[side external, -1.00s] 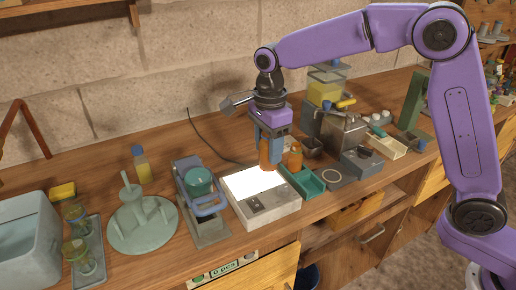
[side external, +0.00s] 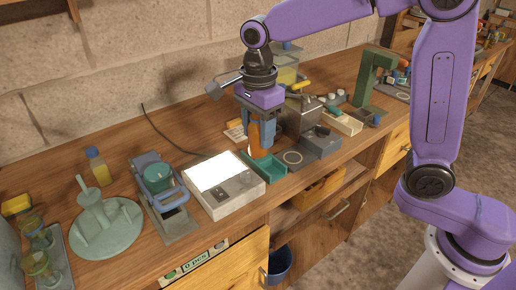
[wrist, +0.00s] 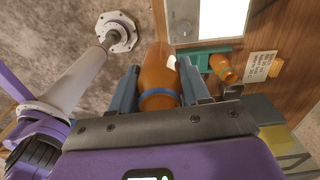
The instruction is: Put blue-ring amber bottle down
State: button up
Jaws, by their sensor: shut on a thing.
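The blue-ring amber bottle (wrist: 158,72) is between my gripper's fingers, its blue ring showing in the wrist view. In the side view my gripper (side external: 262,132) points down and is shut on the amber bottle (side external: 254,146), by the back of the green tray (side external: 263,171). I cannot tell whether the bottle's base touches anything. A second amber bottle (wrist: 222,67) with an orange ring shows beside the green tray (wrist: 202,58) in the wrist view. In the side view I cannot make it out separately.
The lit white panel (side external: 215,172) on its pale box stands left of the green tray. A grey block with a ring mark (side external: 293,158) and a grey machine (side external: 302,112) stand to the right. A printed card (wrist: 259,66) lies by the second bottle.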

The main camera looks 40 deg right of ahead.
jog(key=shift+m, duration=0.3)
jog(key=s+d+f, duration=0.1)
jog(key=s+d, duration=0.1)
jog(key=d, duration=0.2)
jog(key=s+d+f, duration=0.1)
jog(key=s+d, duration=0.1)
jog(key=d, duration=0.2)
jog(key=s+d+f, duration=0.1)
jog(key=s+d, duration=0.2)
jog(key=d, duration=0.1)
jog(key=shift+d+f, duration=0.2)
jog(key=shift+d, duration=0.05)
send_near(271, 173)
jog(key=shift+s+d, duration=0.1)
jog(key=shift+s, duration=0.1)
jog(key=shift+w+f, duration=0.15)
jog(key=shift+f, duration=0.05)
jog(key=shift+w+f, duration=0.1)
jog(key=shift+f, duration=1.55)
jog(key=shift+f, duration=0.2)
jog(key=o, duration=1.1)
jog(key=shift+o, duration=0.2)
